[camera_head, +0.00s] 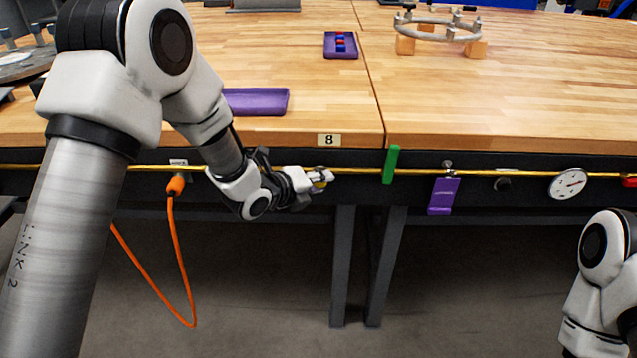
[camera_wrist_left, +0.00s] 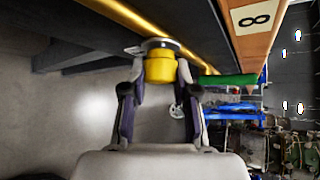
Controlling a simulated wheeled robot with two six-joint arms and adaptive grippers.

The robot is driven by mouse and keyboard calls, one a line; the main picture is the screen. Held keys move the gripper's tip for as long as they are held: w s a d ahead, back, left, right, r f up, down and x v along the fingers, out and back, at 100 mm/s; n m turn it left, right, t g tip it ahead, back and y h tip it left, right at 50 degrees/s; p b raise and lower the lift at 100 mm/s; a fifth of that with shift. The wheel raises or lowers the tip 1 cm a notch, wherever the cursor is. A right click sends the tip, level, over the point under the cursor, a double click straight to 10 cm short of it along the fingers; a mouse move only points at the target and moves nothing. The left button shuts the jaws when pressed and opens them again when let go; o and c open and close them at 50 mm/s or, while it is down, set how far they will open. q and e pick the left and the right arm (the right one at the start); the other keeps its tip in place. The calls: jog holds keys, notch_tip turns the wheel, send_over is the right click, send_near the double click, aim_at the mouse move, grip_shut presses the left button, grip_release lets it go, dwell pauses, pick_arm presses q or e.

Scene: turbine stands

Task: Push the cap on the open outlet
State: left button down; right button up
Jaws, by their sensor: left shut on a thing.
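My left gripper (camera_head: 322,180) is at the front edge of the bench, just below the yellow pipe. In the left wrist view my left gripper (camera_wrist_left: 158,75) is shut on a yellow cap (camera_wrist_left: 160,68), with one finger on each side. A grey and dark round rim (camera_wrist_left: 152,43) shows right at the far end of the cap. I cannot tell whether the cap touches it or is seated, and the open outlet is not clearly visible behind the gripper. My right arm shows at the lower right, but its gripper is out of view.
The yellow pipe (camera_head: 350,171) runs along the bench front. An orange hose (camera_head: 184,270) hangs at left. Below is open floor between the bench legs.

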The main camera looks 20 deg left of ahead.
pick_arm(q)
jog(key=c, duration=0.8)
grip_release()
jog(key=shift+w+a+r, duration=0.1)
jog(key=shift+w+r, duration=0.15)
jog(key=shift+w, duration=0.1)
jog(key=shift+w+f, duration=0.1)
jog(key=shift+f, duration=0.1)
jog(key=shift+o, duration=0.8)
jog(key=v, duration=0.7)
jog(key=shift+p, duration=0.3)
jog(key=shift+f, duration=0.15)
